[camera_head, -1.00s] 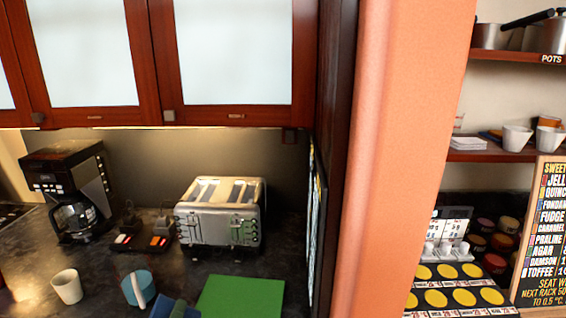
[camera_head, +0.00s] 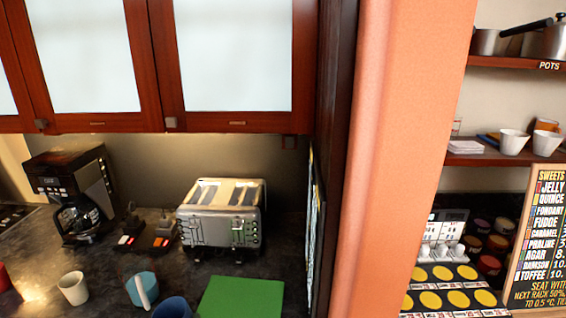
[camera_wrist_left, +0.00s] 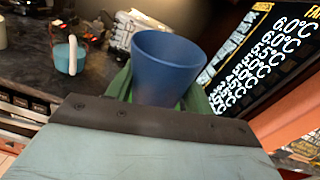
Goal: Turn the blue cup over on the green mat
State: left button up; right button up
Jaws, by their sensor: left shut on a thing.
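The blue cup (camera_head: 172,308) shows at the bottom edge of the head view, its round rim visible and its lower part cut off. It is left of the green mat (camera_head: 242,297), which lies flat on the counter with a bare top. In the left wrist view the blue cup (camera_wrist_left: 168,65) stands between the green fingers of my left gripper (camera_wrist_left: 160,92), which is shut on it. Its wide rim is at the top of that picture, the narrower end toward the gripper. My left gripper is out of the head view. My right gripper is in no view.
A teal cup with a white handle (camera_head: 140,287) and a white cup (camera_head: 73,288) stand left of the blue cup. A red thing (camera_head: 4,279) is at the left edge. The toaster (camera_head: 222,215) and coffee maker (camera_head: 72,195) stand behind. A pillar (camera_head: 400,150) bounds the right.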

pick_arm(q)
jog(key=shift+m, duration=1.2)
jog(key=shift+m, duration=1)
jog(key=m, duration=0.4)
jog(key=shift+c, duration=1.1)
jog(key=shift+m, duration=0.8)
jog(key=m, duration=0.4)
jog(key=shift+m, duration=0.3)
